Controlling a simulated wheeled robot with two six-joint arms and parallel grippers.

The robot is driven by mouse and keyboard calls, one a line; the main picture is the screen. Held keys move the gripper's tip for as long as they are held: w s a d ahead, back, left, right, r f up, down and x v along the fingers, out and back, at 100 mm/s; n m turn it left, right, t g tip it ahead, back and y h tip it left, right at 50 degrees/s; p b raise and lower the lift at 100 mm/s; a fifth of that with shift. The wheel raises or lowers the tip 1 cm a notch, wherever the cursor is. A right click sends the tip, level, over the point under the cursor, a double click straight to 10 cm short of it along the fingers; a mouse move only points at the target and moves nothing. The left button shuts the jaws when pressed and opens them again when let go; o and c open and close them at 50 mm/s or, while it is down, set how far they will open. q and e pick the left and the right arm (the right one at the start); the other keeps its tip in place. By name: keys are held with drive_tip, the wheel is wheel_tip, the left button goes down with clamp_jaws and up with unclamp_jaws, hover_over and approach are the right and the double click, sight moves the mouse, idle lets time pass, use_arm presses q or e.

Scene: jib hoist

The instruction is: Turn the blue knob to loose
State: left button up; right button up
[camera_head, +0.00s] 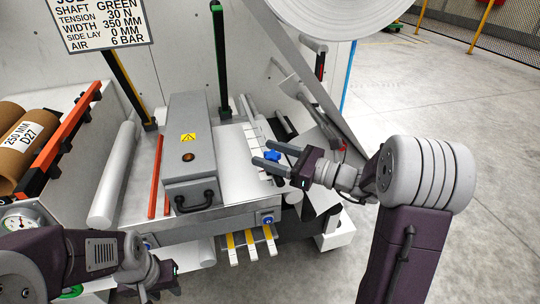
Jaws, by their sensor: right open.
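A small blue knob (272,156) sits on the right part of the machine, beside a pale scale strip (253,143). My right gripper (261,153) is open, with its two grey fingers reaching left on either side of the knob in the picture. I cannot tell whether a finger touches the knob. My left gripper (150,290) is low at the left, near the bottom edge, away from this knob. Its fingers are hardly visible, so its opening is unclear. The knob's markings are too small to read.
A grey housing (190,150) with a black handle stands left of the knob. Other blue fittings (267,219) show on the machine's front. A job sign (100,22), a large white roll (340,12) and brown cores (22,140) surround it. Open floor (440,100) lies right.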

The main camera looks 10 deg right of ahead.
clamp_jaws()
drive_tip(key=n+g+y+p, duration=0.1)
drive_tip(key=p, duration=0.1)
drive_tip(key=n+g+y+p, duration=0.1)
drive_tip(key=g+p, duration=0.1)
drive_tip(key=n+g+y+p, duration=0.1)
drive_tip(key=n+g+p, duration=0.1)
drive_tip(key=shift+r, duration=0.3)
drive_tip(key=shift+s+f+n+g+y, duration=0.1)
drive_tip(key=shift+f+n+g+y, duration=0.25)
drive_tip(key=shift+g, duration=0.45)
unclamp_jaws()
